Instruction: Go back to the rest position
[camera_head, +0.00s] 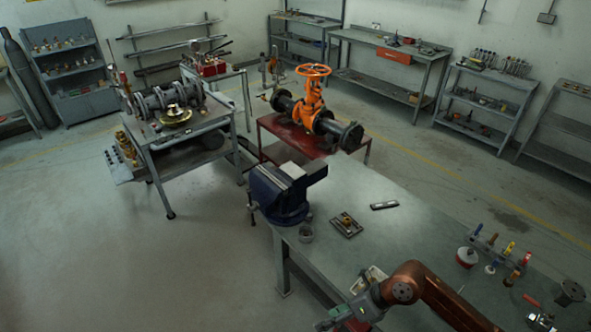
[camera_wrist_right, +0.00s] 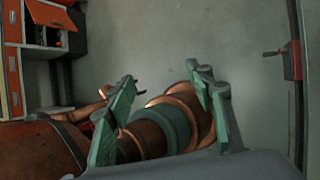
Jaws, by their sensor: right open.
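An orange gate valve (camera_head: 312,95) with an orange handwheel (camera_head: 313,70) stands upright on a dark red table (camera_head: 285,140) in the head view. Black pipe pieces join it on both sides. My right gripper (camera_head: 340,318) is low in the head view, at the end of my copper arm, well away from the valve. In the right wrist view my right gripper (camera_wrist_right: 165,92) has its two green fingers spread, with nothing held between them. Copper and teal round parts show behind the fingers. My left gripper is not in view.
A grey workbench (camera_head: 400,235) with a blue vise (camera_head: 280,195), small tools and several coloured-handled items lies below my right arm. A cart (camera_head: 190,135) with a flanged shaft stands at left. The floor (camera_head: 120,260) at lower left is clear. Shelves line the walls.

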